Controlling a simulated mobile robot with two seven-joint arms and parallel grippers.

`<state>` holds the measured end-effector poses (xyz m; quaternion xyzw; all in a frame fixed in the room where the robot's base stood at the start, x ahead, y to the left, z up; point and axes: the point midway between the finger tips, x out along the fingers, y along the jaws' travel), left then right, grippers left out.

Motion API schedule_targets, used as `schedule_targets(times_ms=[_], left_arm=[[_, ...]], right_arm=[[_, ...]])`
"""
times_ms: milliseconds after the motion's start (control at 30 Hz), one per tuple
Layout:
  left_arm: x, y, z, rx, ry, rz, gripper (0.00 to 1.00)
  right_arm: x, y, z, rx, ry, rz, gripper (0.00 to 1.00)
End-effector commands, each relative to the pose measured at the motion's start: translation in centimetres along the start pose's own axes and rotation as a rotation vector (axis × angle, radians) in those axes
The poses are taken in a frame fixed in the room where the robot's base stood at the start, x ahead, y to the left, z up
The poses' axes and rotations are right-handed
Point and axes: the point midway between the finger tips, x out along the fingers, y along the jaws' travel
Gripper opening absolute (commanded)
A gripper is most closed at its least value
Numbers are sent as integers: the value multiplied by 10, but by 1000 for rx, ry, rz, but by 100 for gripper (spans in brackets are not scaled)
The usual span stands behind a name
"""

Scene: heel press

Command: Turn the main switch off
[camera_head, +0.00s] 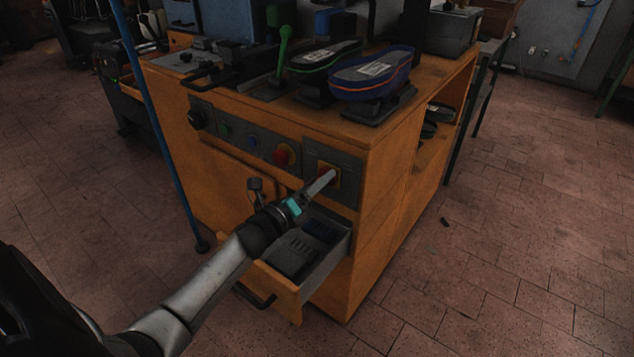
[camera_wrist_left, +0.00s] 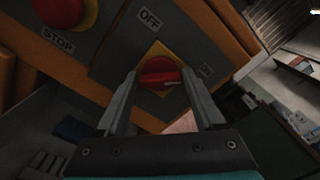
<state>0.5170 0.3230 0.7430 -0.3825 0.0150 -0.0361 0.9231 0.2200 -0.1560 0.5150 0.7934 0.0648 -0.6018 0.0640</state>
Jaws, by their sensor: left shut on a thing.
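The main switch (camera_wrist_left: 160,75) is a red rotary knob on a yellow plate, with an OFF label (camera_wrist_left: 150,20) near one corner of the plate and another, partly readable label by a neighbouring corner. In the head view the main switch (camera_head: 334,178) sits on the grey panel at the cabinet's front right corner, partly covered by my gripper. My left gripper (camera_head: 328,176) reaches it from the front left. In the left wrist view its two fingers (camera_wrist_left: 163,88) stand on either side of the red knob, shut on it. My right gripper is not in view.
A red STOP button (camera_head: 285,155) is left of the switch. An open drawer (camera_head: 318,262) juts out below my left arm. Shoe soles (camera_head: 372,72) and a green lever (camera_head: 284,50) are on the cabinet top. A blue pole (camera_head: 160,120) stands at left.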

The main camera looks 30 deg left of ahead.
Motion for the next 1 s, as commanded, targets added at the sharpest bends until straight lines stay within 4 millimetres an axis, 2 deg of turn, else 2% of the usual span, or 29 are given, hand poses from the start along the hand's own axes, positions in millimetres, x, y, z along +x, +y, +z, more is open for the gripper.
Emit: schedule_targets(times_ms=[367, 1000], left_arm=[[0, 0, 0, -115, 1, 0, 14], [0, 2, 0, -692, 0, 1, 14]], right_arm=[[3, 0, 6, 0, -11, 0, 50], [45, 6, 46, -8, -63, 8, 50]])
